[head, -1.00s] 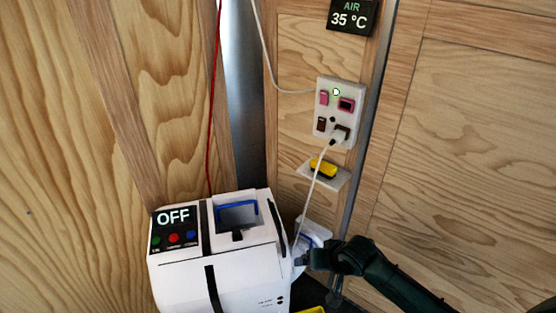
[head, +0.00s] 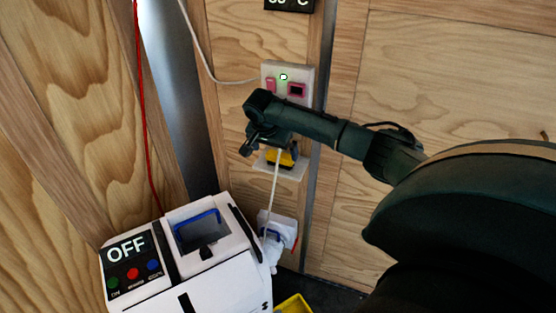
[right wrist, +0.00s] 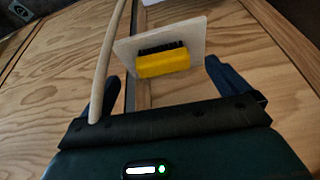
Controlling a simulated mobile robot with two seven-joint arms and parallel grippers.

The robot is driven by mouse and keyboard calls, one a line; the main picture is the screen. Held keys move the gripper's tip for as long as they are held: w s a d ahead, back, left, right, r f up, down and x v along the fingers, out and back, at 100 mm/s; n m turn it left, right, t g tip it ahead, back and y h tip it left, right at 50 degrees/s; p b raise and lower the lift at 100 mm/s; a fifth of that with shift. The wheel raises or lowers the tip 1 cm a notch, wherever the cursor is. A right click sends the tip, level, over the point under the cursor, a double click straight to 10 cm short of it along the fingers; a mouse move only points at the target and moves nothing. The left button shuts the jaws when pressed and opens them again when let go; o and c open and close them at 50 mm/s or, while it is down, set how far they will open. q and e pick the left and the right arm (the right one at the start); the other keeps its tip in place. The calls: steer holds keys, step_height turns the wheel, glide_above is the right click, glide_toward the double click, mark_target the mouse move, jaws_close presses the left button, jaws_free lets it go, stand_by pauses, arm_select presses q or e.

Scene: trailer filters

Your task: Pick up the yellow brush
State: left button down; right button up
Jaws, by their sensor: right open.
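The yellow brush (head: 286,159) with dark bristles sits on a small white shelf (head: 293,173) on the wooden wall, below the white socket panel. My right gripper (head: 266,143) is just in front of it and hides part of it. In the right wrist view, the brush (right wrist: 163,65) lies on its pale shelf (right wrist: 194,40), ahead of and between the two open blue fingers. The fingers look empty, and I cannot tell whether they touch the brush. My left gripper is not in view.
A white cable (head: 273,197) hangs past my right gripper and crosses beside one finger in the right wrist view (right wrist: 108,60). A white machine marked OFF (head: 225,265) stands below left. A white wall box (head: 283,228) and a yellow container (head: 293,304) are lower down.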

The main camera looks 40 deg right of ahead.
mark_target(278, 157)
steer(key=shift+w+d+x, duration=0.1)
steer(key=shift+x, duration=1.7)
steer(key=shift+w+d+x, duration=0.1)
steer(key=shift+d+x, duration=0.05)
steer(key=shift+x, duration=1.65)
steer(key=shift+r, duration=0.2)
steer(key=shift+c, duration=0.2)
steer(key=c, duration=0.9)
steer(key=shift+r, duration=0.55)
steer(key=shift+s+a+r, duration=0.1)
steer(key=shift+a+r, duration=0.1)
steer(key=shift+a, duration=0.05)
steer(key=s+a, duration=0.2)
steer(key=a, duration=0.3)
steer(key=s+a, duration=0.3)
steer(key=a, duration=0.2)
steer(key=s+a, duration=0.2)
steer(key=a, duration=0.4)
steer(key=shift+s, duration=0.25)
